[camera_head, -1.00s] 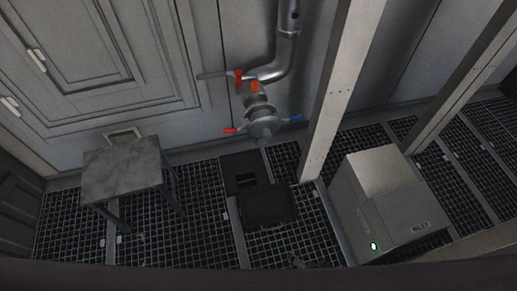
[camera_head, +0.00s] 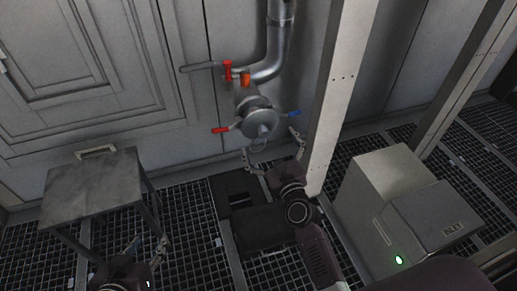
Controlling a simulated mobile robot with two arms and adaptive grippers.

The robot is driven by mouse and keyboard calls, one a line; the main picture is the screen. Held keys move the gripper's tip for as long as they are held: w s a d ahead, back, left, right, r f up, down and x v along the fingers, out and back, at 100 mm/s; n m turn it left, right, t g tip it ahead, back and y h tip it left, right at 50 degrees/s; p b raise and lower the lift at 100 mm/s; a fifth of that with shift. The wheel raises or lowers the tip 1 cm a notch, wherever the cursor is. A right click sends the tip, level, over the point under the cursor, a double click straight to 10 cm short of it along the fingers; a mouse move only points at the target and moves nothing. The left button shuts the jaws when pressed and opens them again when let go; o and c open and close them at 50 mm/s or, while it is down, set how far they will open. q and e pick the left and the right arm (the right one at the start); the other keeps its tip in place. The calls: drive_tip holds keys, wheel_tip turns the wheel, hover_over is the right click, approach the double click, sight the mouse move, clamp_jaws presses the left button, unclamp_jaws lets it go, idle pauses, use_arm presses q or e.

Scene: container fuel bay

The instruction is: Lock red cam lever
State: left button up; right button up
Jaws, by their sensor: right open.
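The red cam lever (camera_head: 220,130) sticks out to the left from the grey coupling (camera_head: 262,121) at the end of the wall pipe. A blue lever (camera_head: 294,114) sticks out on the coupling's right side. My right gripper (camera_head: 272,146) is open, its fingers spread just below the coupling, one tip near the blue lever. Its fingers appear empty, and I cannot tell whether they touch anything. My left gripper (camera_head: 148,245) is low at the left, below and well apart from the red lever. Its fingers look spread and empty.
A metal table (camera_head: 92,186) stands at the left. A grey box (camera_head: 383,200) with a green light stands at the right. A pale post (camera_head: 338,95) rises right of the coupling. A red valve handle (camera_head: 228,70) and an orange part (camera_head: 245,80) sit above. Black blocks (camera_head: 262,228) lie below.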

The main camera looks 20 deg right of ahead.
sight(260, 125)
drive_tip(key=shift+w+r, duration=0.15)
drive_tip(key=shift+w, duration=0.25)
drive_tip(key=w+b, duration=0.1)
drive_tip(key=w, duration=0.5)
drive_tip(key=shift+w, duration=0.5)
use_arm(q)
drive_tip(key=w+d+r+t+h, duration=0.1)
drive_tip(key=w+d+r+t, duration=0.1)
drive_tip(key=r, duration=0.4)
drive_tip(key=w+t, duration=0.1)
drive_tip(key=w, duration=0.1)
drive_tip(key=shift+w+r+t, duration=0.3)
drive_tip(key=shift+w+t, duration=0.1)
